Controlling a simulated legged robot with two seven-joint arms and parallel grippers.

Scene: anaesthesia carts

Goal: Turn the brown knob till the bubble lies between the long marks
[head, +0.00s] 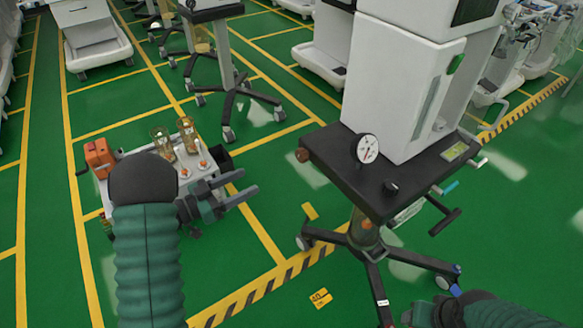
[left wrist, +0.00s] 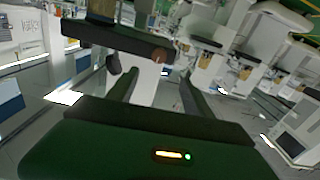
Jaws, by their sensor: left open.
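The brown knob (head: 302,155) sits on the left end of the black cart top (head: 340,168). It also shows in the left wrist view (left wrist: 159,55), ahead of my fingers. A yellow-green level vial (head: 455,152) lies on the right side of the top; its bubble and marks are too small to read. My left gripper (head: 252,196) is open and empty, left of and lower in the picture than the knob, apart from it. Its two fingers also show in the left wrist view (left wrist: 157,82). My right gripper (head: 436,313) is at the bottom edge, partly cut off.
A white dial gauge (head: 367,148) and a black knob (head: 391,187) are on the cart top near its front edge. A white cabinet (head: 400,85) stands on it. A small cart with glass jars (head: 188,132) is at the left.

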